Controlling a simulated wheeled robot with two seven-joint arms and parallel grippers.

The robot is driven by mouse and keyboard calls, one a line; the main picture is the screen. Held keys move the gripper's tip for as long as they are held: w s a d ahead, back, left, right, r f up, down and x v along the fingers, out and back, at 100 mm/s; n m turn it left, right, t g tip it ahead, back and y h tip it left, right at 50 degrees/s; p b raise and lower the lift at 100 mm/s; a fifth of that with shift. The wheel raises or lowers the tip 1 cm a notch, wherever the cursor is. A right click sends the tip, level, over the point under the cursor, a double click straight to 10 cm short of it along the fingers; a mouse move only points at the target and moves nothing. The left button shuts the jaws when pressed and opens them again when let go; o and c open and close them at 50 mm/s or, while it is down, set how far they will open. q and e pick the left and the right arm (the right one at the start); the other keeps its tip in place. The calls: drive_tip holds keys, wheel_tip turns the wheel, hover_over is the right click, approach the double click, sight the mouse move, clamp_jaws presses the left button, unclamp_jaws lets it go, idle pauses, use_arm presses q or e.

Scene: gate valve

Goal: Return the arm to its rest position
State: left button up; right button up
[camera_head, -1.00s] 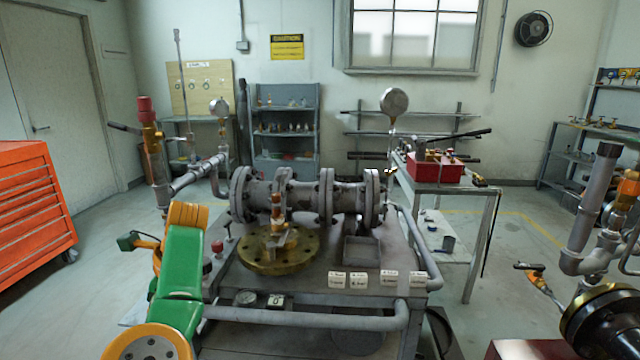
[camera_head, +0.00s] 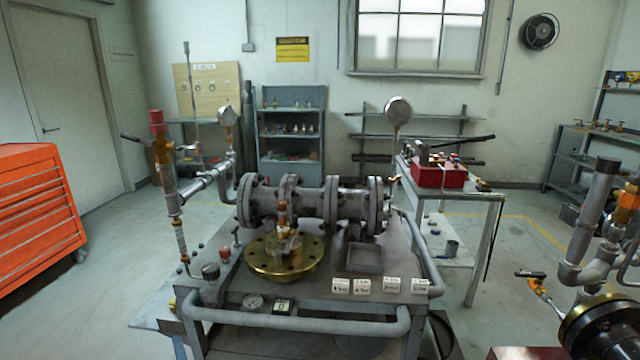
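Neither of my grippers shows in the head view now, and no arm link is in the picture. The grey flanged pipe assembly (camera_head: 312,205) lies across the workbench (camera_head: 225,290). A round brass flange (camera_head: 284,262) with a small brass and copper fitting (camera_head: 283,218) standing on it sits in front of the pipe. A square grey tray (camera_head: 364,258) is to its right. What my grippers hold, if anything, cannot be seen.
An orange tool cabinet (camera_head: 38,215) stands at left. A side table (camera_head: 455,192) with a red box (camera_head: 438,174) stands at right. More pipework (camera_head: 590,240) fills the right edge.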

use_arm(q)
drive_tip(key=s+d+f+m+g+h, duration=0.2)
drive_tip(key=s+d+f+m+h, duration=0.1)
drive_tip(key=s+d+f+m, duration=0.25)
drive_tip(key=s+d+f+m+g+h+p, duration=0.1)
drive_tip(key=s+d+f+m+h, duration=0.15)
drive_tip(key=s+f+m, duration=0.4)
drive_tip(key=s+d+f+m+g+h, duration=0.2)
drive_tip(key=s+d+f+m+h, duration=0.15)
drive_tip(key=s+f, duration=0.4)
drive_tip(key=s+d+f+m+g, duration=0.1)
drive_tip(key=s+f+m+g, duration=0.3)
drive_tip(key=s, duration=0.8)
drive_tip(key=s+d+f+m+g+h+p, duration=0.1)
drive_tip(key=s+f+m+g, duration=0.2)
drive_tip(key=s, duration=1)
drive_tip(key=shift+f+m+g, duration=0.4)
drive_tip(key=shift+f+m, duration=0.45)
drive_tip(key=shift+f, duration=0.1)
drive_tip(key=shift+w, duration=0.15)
